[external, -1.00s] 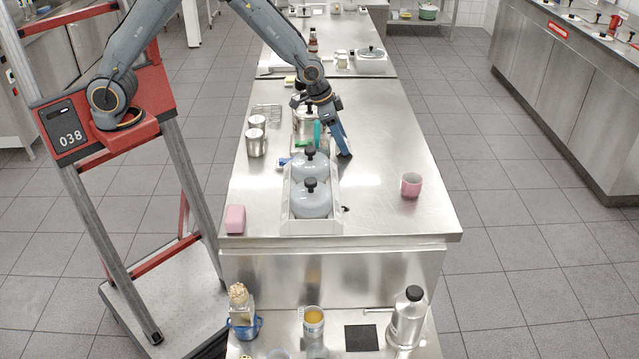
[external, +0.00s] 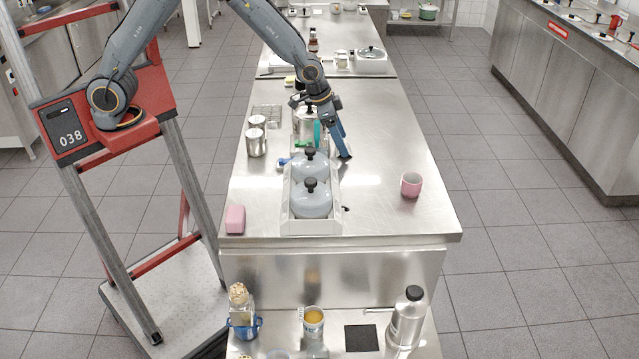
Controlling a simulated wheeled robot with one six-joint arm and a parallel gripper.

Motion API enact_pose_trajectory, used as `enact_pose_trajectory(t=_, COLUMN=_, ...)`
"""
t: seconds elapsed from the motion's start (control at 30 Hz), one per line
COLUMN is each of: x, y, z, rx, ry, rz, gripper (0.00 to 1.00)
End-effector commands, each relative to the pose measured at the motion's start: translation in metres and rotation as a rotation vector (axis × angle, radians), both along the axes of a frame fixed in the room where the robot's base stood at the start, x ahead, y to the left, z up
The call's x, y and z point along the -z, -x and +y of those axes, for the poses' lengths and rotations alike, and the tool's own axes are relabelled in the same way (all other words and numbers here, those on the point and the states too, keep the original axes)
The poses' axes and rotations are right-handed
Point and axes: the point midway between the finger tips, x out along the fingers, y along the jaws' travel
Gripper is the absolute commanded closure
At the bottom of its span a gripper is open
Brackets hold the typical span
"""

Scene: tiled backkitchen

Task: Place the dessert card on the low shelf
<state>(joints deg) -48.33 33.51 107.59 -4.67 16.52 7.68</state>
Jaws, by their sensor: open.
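I cannot make out a dessert card in this view; it may be hidden or too small to tell. My gripper (external: 332,150) is open and points down over the steel counter (external: 385,135), just behind the white crate. One blue finger reaches close to the counter top; I cannot tell if it touches. A teal piece shows beside it, and I cannot tell whether it is a finger or another thing. A lower steel shelf (external: 278,320) runs along the front, below the counter's front edge. A dark square (external: 361,338) lies flat on it.
A white crate (external: 314,228) holds two grey lidded pots. A lidded steel pot (external: 303,122) stands behind the gripper, and two steel canisters (external: 256,142) stand left. A pink cup (external: 411,185) stands right, a pink block (external: 235,219) front left. A bottle (external: 407,318) and jars stand on the lower shelf.

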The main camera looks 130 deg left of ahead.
Motion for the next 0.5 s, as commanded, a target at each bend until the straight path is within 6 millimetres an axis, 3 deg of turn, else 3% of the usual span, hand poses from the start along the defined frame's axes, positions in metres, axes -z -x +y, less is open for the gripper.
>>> enact_pose_trajectory(t=0.5, x=-0.079, y=0.023, z=-0.022, rx=-0.001, ry=-0.003, rz=-0.004, gripper=0.26)
